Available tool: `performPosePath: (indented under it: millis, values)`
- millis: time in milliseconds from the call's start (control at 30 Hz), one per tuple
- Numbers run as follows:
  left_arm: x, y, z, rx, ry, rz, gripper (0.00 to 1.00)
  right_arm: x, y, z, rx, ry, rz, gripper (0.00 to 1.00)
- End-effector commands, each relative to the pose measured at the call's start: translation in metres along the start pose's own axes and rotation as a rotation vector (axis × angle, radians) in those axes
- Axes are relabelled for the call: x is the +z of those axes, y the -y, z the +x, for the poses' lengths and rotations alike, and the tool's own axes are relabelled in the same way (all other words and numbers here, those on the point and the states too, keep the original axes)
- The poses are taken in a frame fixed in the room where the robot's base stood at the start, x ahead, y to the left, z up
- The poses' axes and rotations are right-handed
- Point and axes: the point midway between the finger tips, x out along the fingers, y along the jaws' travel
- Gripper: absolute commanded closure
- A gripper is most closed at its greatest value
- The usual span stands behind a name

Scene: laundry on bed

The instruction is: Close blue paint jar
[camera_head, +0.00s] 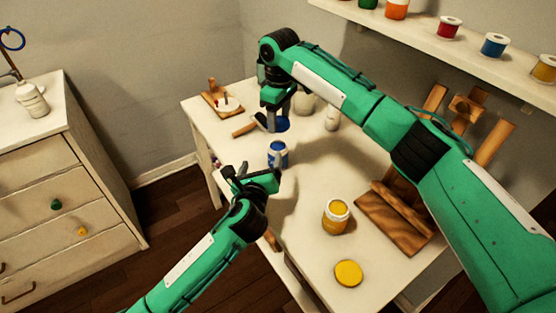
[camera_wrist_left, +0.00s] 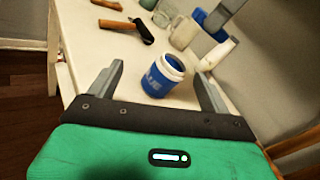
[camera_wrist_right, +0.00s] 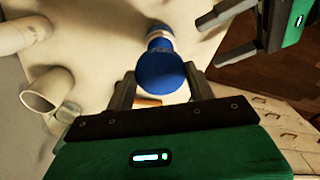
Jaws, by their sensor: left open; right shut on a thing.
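The blue paint jar (camera_head: 278,153) stands upright and uncapped on the table, and its open mouth shows in the left wrist view (camera_wrist_left: 163,78). My left gripper (camera_head: 260,168) is open, its fingers at either side of the jar in the left wrist view, with gaps between. The blue lid (camera_head: 281,125) is in my right gripper (camera_head: 272,120), which is shut on it and holds it above and beyond the jar. In the right wrist view the lid (camera_wrist_right: 160,74) sits between the fingertips and partly overlaps the jar.
A yellow paint jar (camera_head: 336,216) and a yellow lid (camera_head: 348,273) sit on the white table (camera_head: 310,258). A wooden easel (camera_head: 396,216) stands right of them. A brush-like tool (camera_wrist_left: 141,30) and pale containers (camera_wrist_left: 184,32) are near the blue jar. A paint shelf (camera_head: 420,38) hangs behind.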

Motion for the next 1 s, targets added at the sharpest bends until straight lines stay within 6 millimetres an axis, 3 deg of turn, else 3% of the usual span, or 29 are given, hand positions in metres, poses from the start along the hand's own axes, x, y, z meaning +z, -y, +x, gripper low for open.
performPosePath:
  millis: [133, 333, 767, 1000]
  values:
    - [0.014, 0.025, 0.015, -0.072, 0.072, 0.245, 0.19, -0.002, 0.000, 0.000, 0.001, 0.001, -0.007, 0.67]
    - [0.021, 0.040, 0.021, -0.110, 0.119, 0.400, 0.19, -0.002, 0.000, 0.000, 0.001, 0.001, -0.010, 0.67]
    - [0.019, 0.040, 0.022, -0.113, 0.123, 0.413, 0.19, -0.002, 0.000, 0.000, 0.001, 0.001, -0.010, 0.67]
    - [-0.010, 0.028, 0.026, -0.111, 0.118, 0.413, 0.19, -0.002, 0.000, 0.000, 0.001, 0.001, -0.010, 0.67]
